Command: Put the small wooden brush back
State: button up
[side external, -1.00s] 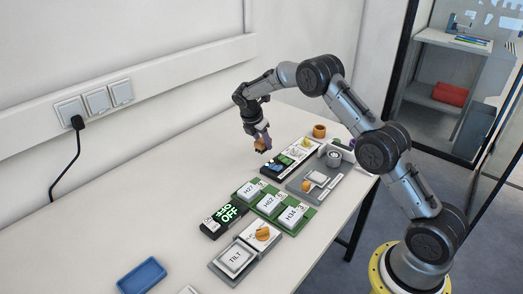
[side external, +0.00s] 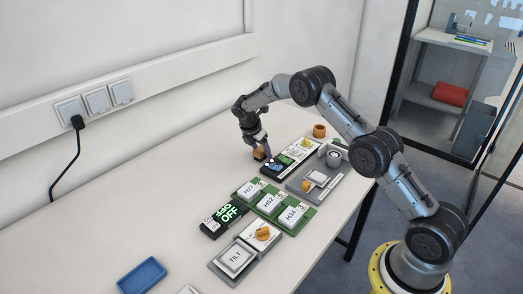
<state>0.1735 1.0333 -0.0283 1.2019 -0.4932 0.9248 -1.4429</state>
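A small orange-brown wooden piece (side external: 259,154), which appears to be the brush, is at the fingertips of my gripper (side external: 263,150). My gripper points down at the left end of the black tray and appears shut on the piece. The piece is just above or touching the white table; I cannot tell which. Its bristles are too small to make out.
The black tray (side external: 282,168) with green, blue and yellow items lies right beside the gripper. A round wooden cup (side external: 319,130) stands behind it. A grey fixture (side external: 330,178), green label boards (side external: 270,205) and a blue tray (side external: 141,276) lie nearer. The table to the left is clear.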

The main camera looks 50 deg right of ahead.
jog(key=shift+o, duration=0.4)
jog(key=shift+r, duration=0.25)
jog(key=s+a+r+m+t+y, duration=0.15)
jog(key=s+a+r, duration=0.25)
jog(key=r, duration=0.7)
jog(key=s+a+r+m, duration=0.3)
jog(key=s+a+r, duration=0.15)
jog(key=r, duration=0.65)
jog(key=s+a+r+m+t+y, duration=0.1)
jog(key=s+a+r+m, duration=0.15)
jog(key=s, duration=0.45)
jog(key=s+a+r+m+t, duration=0.1)
jog(key=s+a+r+m, duration=0.15)
jog(key=s, duration=0.55)
jog(key=s+a+r+m+t+y, duration=0.1)
jog(key=s+a+r+m, duration=0.1)
jog(key=s+m, duration=0.35)
jog(key=s+a+f+m, duration=0.1)
jog(key=s+f, duration=0.1)
jog(key=s, duration=0.4)
jog(key=s+a+f+m+t+y, duration=0.1)
jog(key=s+a+f+m, duration=0.1)
jog(key=s, duration=0.3)
jog(key=shift+s, duration=0.4)
